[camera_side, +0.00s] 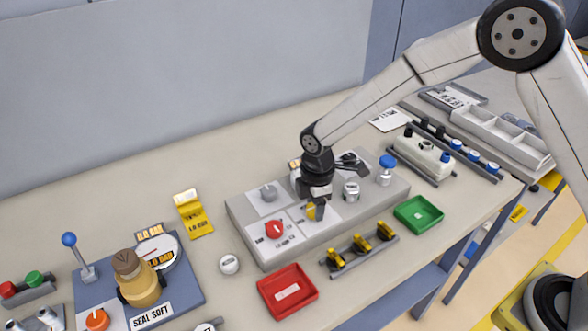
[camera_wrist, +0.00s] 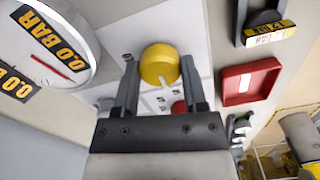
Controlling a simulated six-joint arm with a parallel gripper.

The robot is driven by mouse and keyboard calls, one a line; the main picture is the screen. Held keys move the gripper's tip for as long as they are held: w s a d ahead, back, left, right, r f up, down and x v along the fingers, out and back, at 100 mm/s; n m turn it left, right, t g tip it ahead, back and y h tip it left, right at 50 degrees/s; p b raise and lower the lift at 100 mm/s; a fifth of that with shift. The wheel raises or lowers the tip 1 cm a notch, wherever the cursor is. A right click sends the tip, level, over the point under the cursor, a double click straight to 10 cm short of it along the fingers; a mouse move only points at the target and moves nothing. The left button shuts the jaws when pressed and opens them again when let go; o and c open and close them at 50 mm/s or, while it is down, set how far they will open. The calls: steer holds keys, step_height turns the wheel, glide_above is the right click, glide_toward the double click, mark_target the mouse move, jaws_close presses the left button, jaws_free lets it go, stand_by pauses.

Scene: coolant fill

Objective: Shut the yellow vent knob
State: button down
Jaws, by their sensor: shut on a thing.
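The yellow vent knob (camera_wrist: 159,64) stands between my two fingers in the wrist view, with a white mark on its near edge. My gripper (camera_wrist: 158,72) is shut on it, one finger on each side. In the side view my gripper (camera_side: 316,207) points down over the grey panel block, and only a small part of the yellow knob (camera_side: 310,211) shows beside the fingers. A red knob (camera_side: 275,229) sits to its left on the same block. It shows partly behind my gripper in the wrist view (camera_wrist: 179,107).
A grey knob (camera_side: 268,192) and a metal cap (camera_side: 351,192) stand on the panel block (camera_side: 300,246). A red tray (camera_side: 287,291), a green tray (camera_side: 418,213) and a rack of yellow clips (camera_side: 360,246) lie in front. A gauge (camera_wrist: 40,45) is at the wrist view's left.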

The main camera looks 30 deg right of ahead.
steer(key=shift+m, duration=0.4)
steer(key=m, duration=0.3)
steer(key=shift+m, duration=0.3)
steer(key=m, duration=0.4)
steer(key=shift+m, duration=0.3)
steer(key=m, duration=0.4)
steer(key=shift+m, duration=2.1)
steer(key=shift+c, duration=0.7)
jaws_free()
